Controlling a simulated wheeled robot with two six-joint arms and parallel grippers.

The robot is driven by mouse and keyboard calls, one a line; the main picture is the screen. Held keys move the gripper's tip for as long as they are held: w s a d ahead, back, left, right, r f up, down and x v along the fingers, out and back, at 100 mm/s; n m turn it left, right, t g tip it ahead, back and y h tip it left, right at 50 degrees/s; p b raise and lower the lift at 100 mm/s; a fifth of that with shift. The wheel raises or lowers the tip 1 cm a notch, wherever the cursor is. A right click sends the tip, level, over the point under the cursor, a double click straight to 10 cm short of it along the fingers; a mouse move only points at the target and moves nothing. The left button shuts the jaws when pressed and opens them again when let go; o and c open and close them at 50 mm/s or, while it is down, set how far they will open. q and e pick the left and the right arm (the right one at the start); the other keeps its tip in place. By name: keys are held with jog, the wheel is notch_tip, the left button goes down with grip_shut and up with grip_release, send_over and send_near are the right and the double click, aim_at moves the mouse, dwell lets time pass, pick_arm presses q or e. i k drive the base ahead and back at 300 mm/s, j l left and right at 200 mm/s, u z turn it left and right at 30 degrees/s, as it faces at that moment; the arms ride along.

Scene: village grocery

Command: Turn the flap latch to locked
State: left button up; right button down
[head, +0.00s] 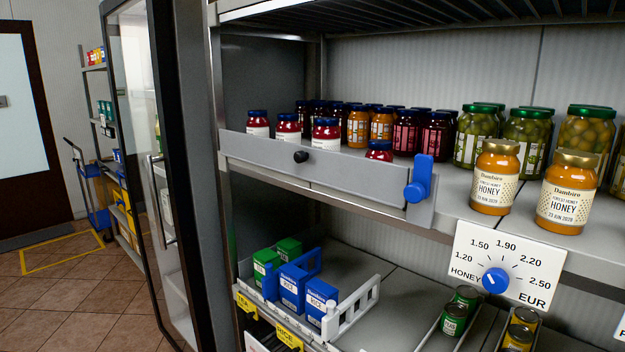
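The flap (325,174) is a long grey panel along the front edge of the upper shelf, with a small black knob (301,156) on its left half. The flap latch (418,180) is a blue turning handle at the flap's right end. Its lever points upward, slightly to the right, from a round hub. No locked or unlocked marking is legible by it. Neither of my grippers shows in the head view, and nothing touches the latch.
Jam jars (326,133) stand behind the flap. Two honey jars (495,176) stand right of the latch, near the shelf edge. Below hangs a price dial (495,280). Rice boxes (292,287) sit in a white divider lower left. An open glass door (150,170) stands at left.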

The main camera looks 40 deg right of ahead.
aim_at(419, 189)
jog(key=z, duration=1.85)
